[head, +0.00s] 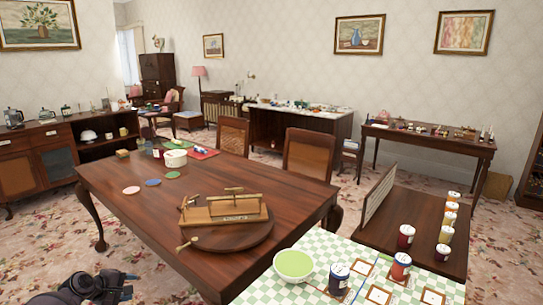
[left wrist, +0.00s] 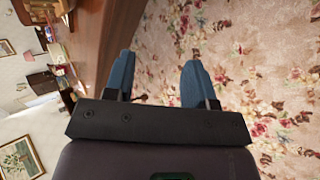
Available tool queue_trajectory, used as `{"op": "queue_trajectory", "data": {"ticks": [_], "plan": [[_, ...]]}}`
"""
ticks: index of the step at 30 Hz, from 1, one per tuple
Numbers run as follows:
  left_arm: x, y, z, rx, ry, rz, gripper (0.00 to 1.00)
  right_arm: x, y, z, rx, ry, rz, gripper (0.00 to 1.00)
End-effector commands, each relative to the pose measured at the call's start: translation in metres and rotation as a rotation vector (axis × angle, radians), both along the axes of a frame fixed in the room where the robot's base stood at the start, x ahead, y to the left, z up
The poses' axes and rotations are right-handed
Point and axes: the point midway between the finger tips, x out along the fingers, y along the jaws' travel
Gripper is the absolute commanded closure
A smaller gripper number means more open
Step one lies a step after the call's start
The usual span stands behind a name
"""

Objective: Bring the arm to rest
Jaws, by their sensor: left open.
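My left gripper (head: 122,287) shows dark at the bottom left of the head view, in front of the near left side of the wooden dining table (head: 120,205). In the left wrist view the left gripper (left wrist: 158,75) has its two blue fingers spread apart. Nothing is between them, and the flowered carpet (left wrist: 245,50) lies beyond. The table's brown side (left wrist: 108,30) shows past the left finger, apart from it. My right gripper is in neither view.
On the table are a round wooden board (head: 225,240) with a wooden stand, a white pot (head: 175,159) and coloured coasters. A checked cloth (head: 262,290) with a green bowl (head: 294,264) and jars lies at front right. Carpet left of the table is clear.

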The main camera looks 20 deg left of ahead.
Motion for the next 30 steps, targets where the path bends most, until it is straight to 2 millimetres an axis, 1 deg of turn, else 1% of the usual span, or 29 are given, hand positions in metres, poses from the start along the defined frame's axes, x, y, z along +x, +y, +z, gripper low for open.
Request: {"op": "queue_trajectory", "data": {"ticks": [1, 3, 5, 8, 9, 11, 14, 15, 17, 18, 20, 21, 23, 24, 27, 30], "plan": [[0.000, -0.014, -0.007, 0.123, 0.009, -0.079, 0.49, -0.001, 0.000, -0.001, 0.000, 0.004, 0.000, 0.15], [0.000, -0.031, -0.014, 0.301, 0.018, -0.190, 0.49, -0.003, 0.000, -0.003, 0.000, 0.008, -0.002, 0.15], [-0.002, -0.049, -0.020, 0.449, 0.024, -0.289, 0.49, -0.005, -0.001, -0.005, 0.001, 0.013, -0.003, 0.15], [-0.006, -0.081, -0.029, 0.684, 0.023, -0.448, 0.49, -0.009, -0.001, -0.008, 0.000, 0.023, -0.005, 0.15], [-0.009, -0.095, -0.032, 0.773, 0.019, -0.510, 0.49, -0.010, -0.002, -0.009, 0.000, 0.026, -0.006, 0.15], [-0.013, -0.118, -0.035, 0.905, 0.010, -0.601, 0.49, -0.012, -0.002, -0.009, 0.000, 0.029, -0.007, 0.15], [-0.024, -0.159, -0.038, 1.112, -0.015, -0.742, 0.49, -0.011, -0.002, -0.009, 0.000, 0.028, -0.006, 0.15], [-0.028, -0.178, -0.037, 1.192, -0.030, -0.794, 0.49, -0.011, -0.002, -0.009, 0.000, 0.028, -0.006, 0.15], [-0.038, -0.206, -0.036, 1.302, -0.054, -0.864, 0.49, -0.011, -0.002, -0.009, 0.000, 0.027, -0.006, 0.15], [-0.044, -0.225, -0.035, 1.371, -0.072, -0.904, 0.49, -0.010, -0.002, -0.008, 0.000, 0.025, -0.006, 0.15], [-0.056, -0.255, -0.031, 1.464, -0.100, -0.955, 0.49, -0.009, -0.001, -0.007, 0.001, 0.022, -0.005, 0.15], [-0.065, -0.276, -0.028, 1.516, -0.120, -0.981, 0.49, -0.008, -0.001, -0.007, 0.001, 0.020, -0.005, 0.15], [-0.080, -0.305, -0.022, 1.573, -0.146, -1.006, 0.49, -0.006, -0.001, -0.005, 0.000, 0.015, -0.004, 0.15], [-0.090, -0.323, -0.019, 1.589, -0.161, -1.013, 0.49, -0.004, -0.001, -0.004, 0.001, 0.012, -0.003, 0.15], [-0.117, -0.360, -0.015, 1.579, -0.177, -1.021, 0.49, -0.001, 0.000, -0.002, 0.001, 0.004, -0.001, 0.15], [-0.141, -0.382, -0.023, 1.514, -0.170, -1.022, 0.49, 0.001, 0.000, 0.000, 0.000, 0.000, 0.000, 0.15]]}}
